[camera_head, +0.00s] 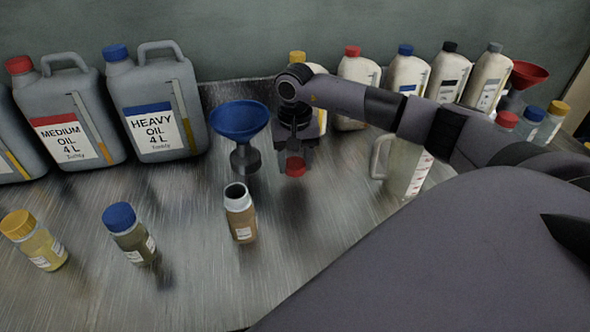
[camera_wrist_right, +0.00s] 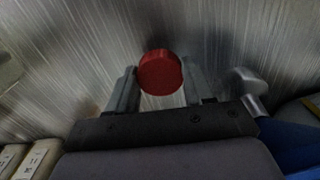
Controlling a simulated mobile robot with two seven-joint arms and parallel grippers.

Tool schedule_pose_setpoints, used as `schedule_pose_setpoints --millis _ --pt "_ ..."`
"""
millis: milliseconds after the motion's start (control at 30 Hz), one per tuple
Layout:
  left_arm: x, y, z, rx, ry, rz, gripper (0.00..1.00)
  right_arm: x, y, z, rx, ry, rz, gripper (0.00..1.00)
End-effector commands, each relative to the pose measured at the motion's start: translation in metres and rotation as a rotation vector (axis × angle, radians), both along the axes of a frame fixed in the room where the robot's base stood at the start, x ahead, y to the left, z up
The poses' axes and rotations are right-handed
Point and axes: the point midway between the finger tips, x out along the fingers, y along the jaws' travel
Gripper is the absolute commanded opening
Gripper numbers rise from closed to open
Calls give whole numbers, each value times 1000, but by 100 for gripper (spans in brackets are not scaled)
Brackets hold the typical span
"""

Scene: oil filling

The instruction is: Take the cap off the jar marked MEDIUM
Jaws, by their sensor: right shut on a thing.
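The open jar (camera_head: 240,212) stands upright on the metal table, with brown contents, a small white label and a bare dark mouth; the label is too small to read. My right gripper (camera_head: 295,160) is behind and to the right of it, shut on a red cap (camera_head: 295,167). The cap is apart from the jar and seems to be held above the table. In the right wrist view, the red cap (camera_wrist_right: 160,73) sits between the two fingers of the right gripper (camera_wrist_right: 155,85). My left gripper is not in view.
A blue funnel (camera_head: 240,120) stands just left of my right gripper. Blue-capped (camera_head: 130,235) and yellow-capped (camera_head: 35,240) jars stand at left. Large oil cans (camera_head: 155,105) and bottles line the back. A clear jug (camera_head: 405,165) stands at right. The front middle is bare.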

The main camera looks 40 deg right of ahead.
Motion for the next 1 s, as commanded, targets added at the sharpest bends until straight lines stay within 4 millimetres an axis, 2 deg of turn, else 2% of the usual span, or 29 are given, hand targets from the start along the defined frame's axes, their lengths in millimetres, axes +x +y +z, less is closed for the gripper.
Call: schedule_pose_setpoints --millis 100,200,567,600,667,1000 --pt "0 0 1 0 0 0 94 -1 1 -20 1 6 0 15" --pt "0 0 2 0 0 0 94 -1 0 -32 1 3 0 15" --pt "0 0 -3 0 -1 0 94 0 0 -37 0 2 0 15" --pt "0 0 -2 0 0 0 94 0 0 -36 0 1 0 58" --pt "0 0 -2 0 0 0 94 0 0 -35 0 2 0 77" --pt "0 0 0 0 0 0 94 0 0 -33 0 2 0 77"
